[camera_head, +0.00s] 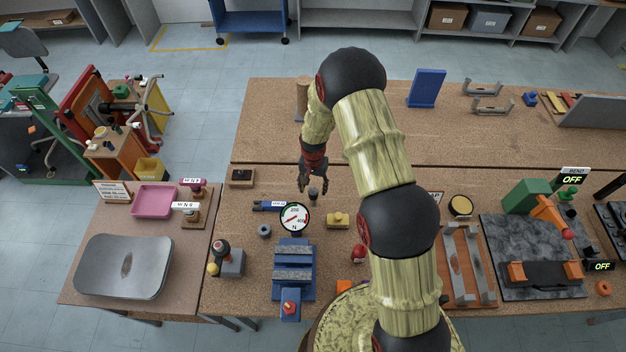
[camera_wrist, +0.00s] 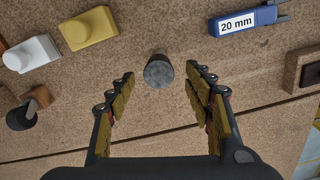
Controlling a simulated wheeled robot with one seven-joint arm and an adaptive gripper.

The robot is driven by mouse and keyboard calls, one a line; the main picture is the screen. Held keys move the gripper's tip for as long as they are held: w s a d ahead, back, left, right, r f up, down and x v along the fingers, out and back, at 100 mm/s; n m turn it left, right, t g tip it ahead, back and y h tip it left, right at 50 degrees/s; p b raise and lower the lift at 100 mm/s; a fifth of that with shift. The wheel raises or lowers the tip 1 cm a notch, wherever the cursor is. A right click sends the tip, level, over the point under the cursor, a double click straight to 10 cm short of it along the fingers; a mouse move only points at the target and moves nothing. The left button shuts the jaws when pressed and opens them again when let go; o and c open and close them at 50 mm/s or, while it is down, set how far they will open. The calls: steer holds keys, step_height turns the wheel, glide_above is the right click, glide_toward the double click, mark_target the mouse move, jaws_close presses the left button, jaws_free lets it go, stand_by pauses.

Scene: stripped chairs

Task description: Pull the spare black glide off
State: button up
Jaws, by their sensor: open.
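A short dark cylinder with a round grey top, likely the black glide (camera_wrist: 158,70), stands upright on the brown bench in the wrist view. It also shows below my gripper in the head view (camera_head: 313,195). I cannot tell what it is fixed to. My gripper (camera_head: 313,186) hangs over the bench with its fingers pointing down. In the wrist view my gripper (camera_wrist: 160,88) is open, with one finger on each side of the cylinder. The cylinder lies near the line between the fingertips, and neither finger visibly touches it.
A blue tool marked 20 mm (camera_wrist: 248,20) and a yellow block (camera_wrist: 88,28) lie nearby. A round dial (camera_head: 295,218) stands by a blue vise (camera_head: 293,262).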

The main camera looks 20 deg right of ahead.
steer(key=shift+f, duration=1.15)
steer(key=shift+s, duration=0.1)
steer(key=shift+c, duration=0.8)
jaws_close()
steer(key=shift+r, duration=0.65)
steer(key=shift+c, duration=2.3)
jaws_free()
steer(key=c, duration=0.7)
jaws_close()
